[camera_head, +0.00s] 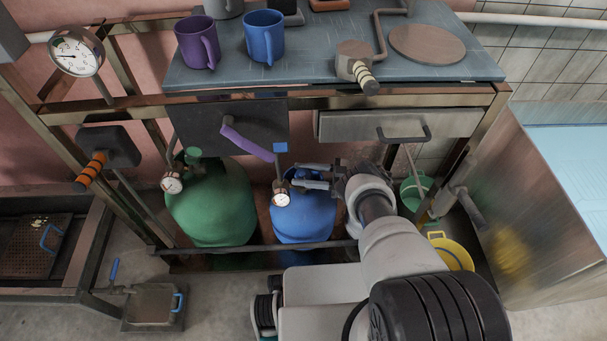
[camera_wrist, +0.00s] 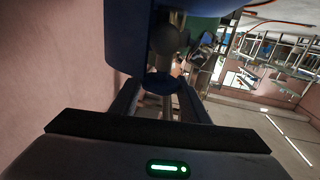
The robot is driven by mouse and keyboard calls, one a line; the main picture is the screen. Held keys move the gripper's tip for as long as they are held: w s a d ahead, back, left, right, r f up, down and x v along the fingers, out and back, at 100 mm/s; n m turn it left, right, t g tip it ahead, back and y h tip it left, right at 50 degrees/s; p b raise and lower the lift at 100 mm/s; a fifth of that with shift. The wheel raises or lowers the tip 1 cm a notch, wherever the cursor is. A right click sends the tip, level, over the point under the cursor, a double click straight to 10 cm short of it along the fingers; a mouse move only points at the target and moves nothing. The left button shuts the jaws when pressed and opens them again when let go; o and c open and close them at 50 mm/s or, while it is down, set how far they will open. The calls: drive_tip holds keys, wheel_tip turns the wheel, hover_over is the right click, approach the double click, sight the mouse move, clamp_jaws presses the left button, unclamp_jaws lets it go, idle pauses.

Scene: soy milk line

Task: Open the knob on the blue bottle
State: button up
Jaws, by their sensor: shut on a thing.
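The blue bottle (camera_head: 303,222) stands on the floor under the table, with a round white gauge (camera_head: 282,199) at its neck. My gripper (camera_head: 301,177) reaches in from the right at the bottle's top, and its fingers are shut on the blue knob there. The fingers largely hide the knob in the head view. In the wrist view my gripper (camera_wrist: 160,88) has its two fingers on either side of the dark blue knob (camera_wrist: 163,82), with the blue bottle (camera_wrist: 125,35) filling the area above. The knob's turn angle cannot be told.
A green bottle (camera_head: 212,208) with a gauge stands left of the blue one. The table (camera_head: 320,62) with mugs and its drawers hangs above. A metal rail (camera_head: 250,247) crosses in front of the bottles. Green and yellow buckets (camera_head: 452,253) stand to the right.

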drive_tip(key=shift+w+a+r, duration=0.1)
drive_tip(key=shift+a, duration=0.1)
drive_tip(key=o, duration=1)
drive_tip(key=shift+t, duration=0.3)
